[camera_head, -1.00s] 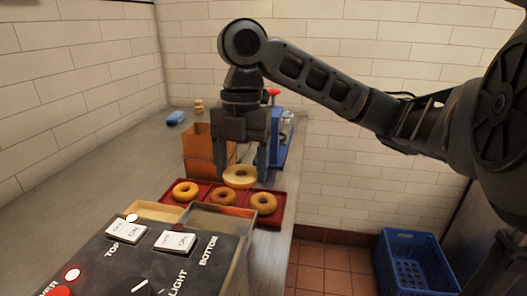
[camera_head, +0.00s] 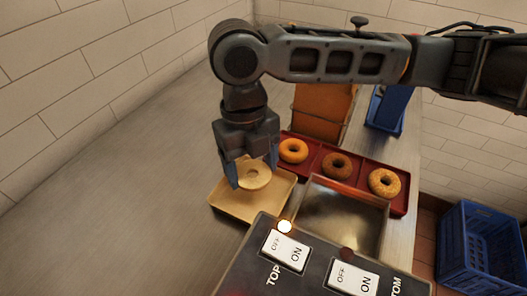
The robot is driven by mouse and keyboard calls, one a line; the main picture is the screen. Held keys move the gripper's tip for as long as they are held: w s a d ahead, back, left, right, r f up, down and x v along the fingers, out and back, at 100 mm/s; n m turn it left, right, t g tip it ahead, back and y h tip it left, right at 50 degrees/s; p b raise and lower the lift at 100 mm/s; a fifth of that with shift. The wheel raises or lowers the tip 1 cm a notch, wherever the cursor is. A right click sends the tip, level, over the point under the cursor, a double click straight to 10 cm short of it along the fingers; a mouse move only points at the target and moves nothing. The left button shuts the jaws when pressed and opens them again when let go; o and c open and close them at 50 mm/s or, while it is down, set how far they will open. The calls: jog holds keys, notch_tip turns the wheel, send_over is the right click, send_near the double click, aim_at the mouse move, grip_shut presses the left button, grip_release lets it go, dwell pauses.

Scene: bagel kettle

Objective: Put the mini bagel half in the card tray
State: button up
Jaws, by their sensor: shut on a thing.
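My gripper (camera_head: 252,182) is shut on the pale mini bagel half (camera_head: 256,174). The half shows its cut face and hole between the fingers. The gripper points down over the shallow tan card tray (camera_head: 240,213), toward the tray's back part. I cannot tell whether the half touches the tray floor or hangs just above it. The front part of the tray is bare.
A dark red tray (camera_head: 313,160) with three whole bagels stands behind and right of the card tray. A metal bin (camera_head: 343,219) and a switch panel (camera_head: 318,262) are close in front. The counter on the left is clear. A blue crate (camera_head: 485,243) stands on the floor at right.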

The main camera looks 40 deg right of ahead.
aim_at(255, 196)
jog(key=shift+f+b, duration=1.85)
jog(key=shift+f, duration=0.75)
jog(key=o, duration=1.1)
jog(key=shift+o, duration=0.2)
notch_tip(255, 196, up, 7)
jog(key=p, duration=0.5)
